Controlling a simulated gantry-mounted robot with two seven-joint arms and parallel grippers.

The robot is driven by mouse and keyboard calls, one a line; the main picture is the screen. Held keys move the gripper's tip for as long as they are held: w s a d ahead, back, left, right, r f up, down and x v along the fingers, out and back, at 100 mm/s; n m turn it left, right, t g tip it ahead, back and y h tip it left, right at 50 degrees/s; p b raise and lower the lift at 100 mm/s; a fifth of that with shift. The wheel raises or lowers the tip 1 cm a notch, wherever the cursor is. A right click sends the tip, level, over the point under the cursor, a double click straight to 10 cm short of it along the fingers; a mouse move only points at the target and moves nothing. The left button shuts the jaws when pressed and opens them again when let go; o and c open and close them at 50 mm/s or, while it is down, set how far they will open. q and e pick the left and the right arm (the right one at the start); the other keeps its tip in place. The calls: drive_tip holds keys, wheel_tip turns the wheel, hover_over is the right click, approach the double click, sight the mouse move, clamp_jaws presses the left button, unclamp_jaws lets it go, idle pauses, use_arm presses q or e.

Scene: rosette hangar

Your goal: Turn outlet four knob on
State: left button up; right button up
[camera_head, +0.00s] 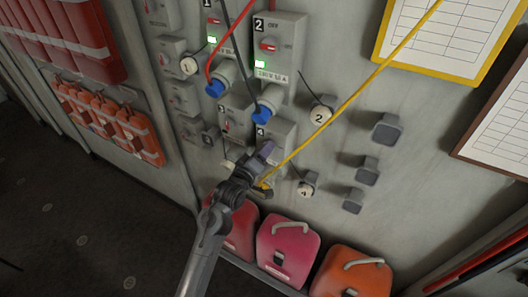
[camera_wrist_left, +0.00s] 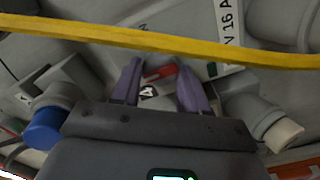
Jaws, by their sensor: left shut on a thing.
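Outlet four is a grey box (camera_head: 280,132) on the wall, marked 4, below outlet two. In the left wrist view its red knob (camera_wrist_left: 160,72) shows between my left gripper's purple fingers (camera_wrist_left: 161,84), with the 4 label (camera_wrist_left: 147,91) beside it. My left gripper (camera_head: 266,152) reaches up from below and covers the knob in the head view. It is shut on the knob. The knob's exact angle is hard to tell. My right gripper is in neither view.
A yellow cable (camera_head: 345,106) crosses diagonally close to the left gripper. Blue plugs (camera_head: 268,103) sit in outlets one and two, with green lights above. Round tags 2 (camera_head: 319,115) and 4 (camera_head: 306,190) hang to the right.

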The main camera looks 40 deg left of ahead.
use_arm(q)
drive_tip(key=shift+m, duration=0.4)
drive_tip(key=m+p, duration=0.5)
drive_tip(key=m, duration=1.2)
drive_tip(key=shift+p, duration=0.3)
drive_tip(key=o, duration=1.1)
drive_tip(key=shift+c, duration=0.2)
